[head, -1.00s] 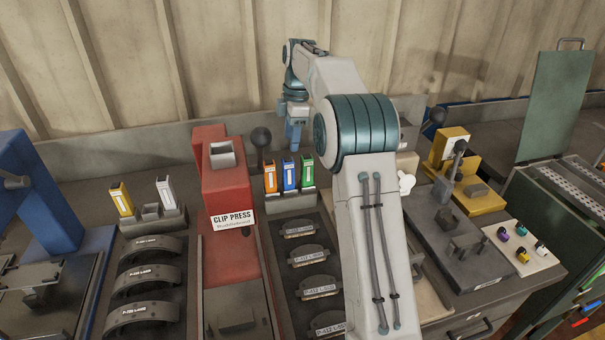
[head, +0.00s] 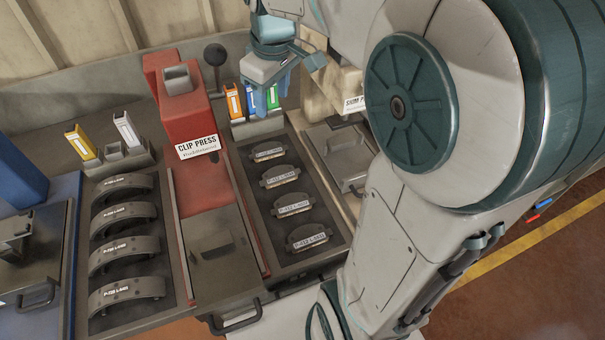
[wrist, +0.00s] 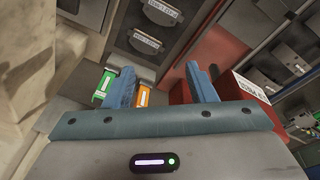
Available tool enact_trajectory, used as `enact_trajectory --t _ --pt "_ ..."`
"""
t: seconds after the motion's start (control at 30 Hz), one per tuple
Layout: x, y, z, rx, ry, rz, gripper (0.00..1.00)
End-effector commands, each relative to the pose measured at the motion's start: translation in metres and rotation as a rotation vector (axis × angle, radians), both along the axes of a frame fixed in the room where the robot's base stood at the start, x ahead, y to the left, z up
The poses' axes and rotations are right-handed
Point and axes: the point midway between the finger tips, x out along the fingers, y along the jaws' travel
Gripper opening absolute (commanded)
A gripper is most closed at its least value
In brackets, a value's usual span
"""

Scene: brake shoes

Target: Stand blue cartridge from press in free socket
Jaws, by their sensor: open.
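The blue cartridge (head: 252,103) stands upright between the orange cartridge (head: 235,103) and the green cartridge (head: 273,98) in a grey rack (head: 258,128) right of the red clip press (head: 182,115). My gripper (head: 266,88) hangs over this rack, open and empty. In the wrist view my gripper (wrist: 161,68) has its left finger between the green cartridge (wrist: 102,82) and the orange cartridge (wrist: 143,95), hiding the blue one. Its right finger is over the press side. An empty socket (head: 114,150) shows between the yellow cartridge (head: 80,142) and the white cartridge (head: 127,130) in the left rack.
The press lever with a black knob (head: 215,55) rises between the press and the right rack. Trays of brake shoes (head: 122,212) and pads (head: 282,176) lie in front of the racks. A beige machine (head: 345,85) stands right of my gripper.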

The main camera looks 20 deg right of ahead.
Motion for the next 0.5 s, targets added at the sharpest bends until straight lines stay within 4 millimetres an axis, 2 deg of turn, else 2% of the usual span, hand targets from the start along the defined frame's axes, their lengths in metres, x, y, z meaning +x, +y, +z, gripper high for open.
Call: enact_trajectory --t 0.03,0.3,0.5 --pt "-0.019 0.0 -0.003 0.006 -0.01 -0.055 0.51" --pt "-0.102 0.0 -0.037 0.055 -0.058 -0.367 0.51" --pt "-0.142 -0.001 -0.061 0.089 -0.082 -0.526 0.51"
